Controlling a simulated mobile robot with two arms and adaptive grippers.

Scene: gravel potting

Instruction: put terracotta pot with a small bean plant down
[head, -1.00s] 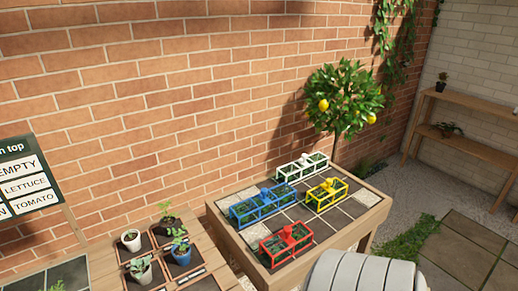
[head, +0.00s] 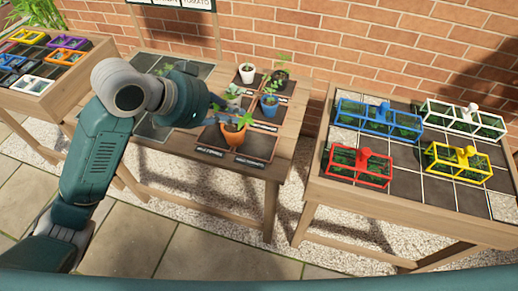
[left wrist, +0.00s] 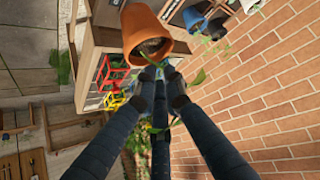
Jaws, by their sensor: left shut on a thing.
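The terracotta pot (head: 234,135) with a small green bean plant is over the front dark tiles of the middle wooden table in the head view. It also shows in the left wrist view (left wrist: 143,30), its opening facing my fingers. My left gripper (head: 216,116) comes from the left and is shut at the pot's rim and plant; its fingertips (left wrist: 161,76) meet there in the wrist view. Leaves stick out beside the fingers. I cannot tell whether the pot's base touches the tile. My right gripper is not in view.
A white pot (head: 247,73), a blue pot (head: 269,105) and other potted plants stand close behind the terracotta pot. Colored frames fill the right table, including a red one (head: 360,167). More frames stand on the far-left table. A brick wall is behind.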

